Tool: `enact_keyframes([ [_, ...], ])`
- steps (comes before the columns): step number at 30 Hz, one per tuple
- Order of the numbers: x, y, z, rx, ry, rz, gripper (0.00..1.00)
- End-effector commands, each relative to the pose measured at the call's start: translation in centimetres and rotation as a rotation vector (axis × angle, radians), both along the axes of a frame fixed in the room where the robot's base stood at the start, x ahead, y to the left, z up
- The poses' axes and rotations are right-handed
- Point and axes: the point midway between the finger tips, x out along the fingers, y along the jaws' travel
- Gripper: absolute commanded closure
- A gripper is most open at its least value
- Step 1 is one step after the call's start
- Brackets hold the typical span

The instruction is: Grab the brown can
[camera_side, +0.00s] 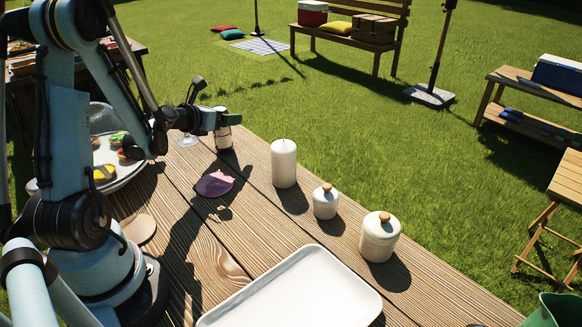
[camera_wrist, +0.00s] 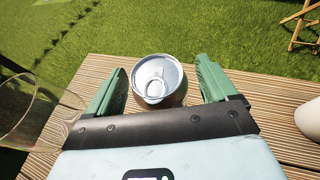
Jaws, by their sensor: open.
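The brown can (camera_wrist: 158,82) stands upright on the wooden table in the wrist view, its silver lid facing up. It sits between the two green fingers of my gripper (camera_wrist: 157,88), with a gap visible on each side. My gripper is open. In the side view, the can (camera_side: 223,137) stands near the table's far edge, partly hidden by my gripper (camera_side: 229,119), which is around its upper part. I cannot tell from these views whether a finger touches it.
A clear glass (camera_wrist: 32,108) stands close left of my gripper in the wrist view. A purple coaster (camera_side: 214,184), white candle (camera_side: 284,163), two lidded jars (camera_side: 326,201) (camera_side: 380,237) and white tray (camera_side: 300,292) lie along the table (camera_side: 250,235). A food plate (camera_side: 128,174) is beside my arm.

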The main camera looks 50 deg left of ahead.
Motion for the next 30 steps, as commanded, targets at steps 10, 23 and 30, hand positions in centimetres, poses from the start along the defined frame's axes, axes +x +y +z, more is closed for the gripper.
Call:
enact_keyframes([
  [10,0.86,0.31,-0.38,-0.001,0.0,0.0,0.14],
  [23,0.83,0.3,-0.36,0.0,0.0,0.0,0.76],
  [30,0.83,0.31,-0.34,-0.001,-0.001,0.0,0.81],
])
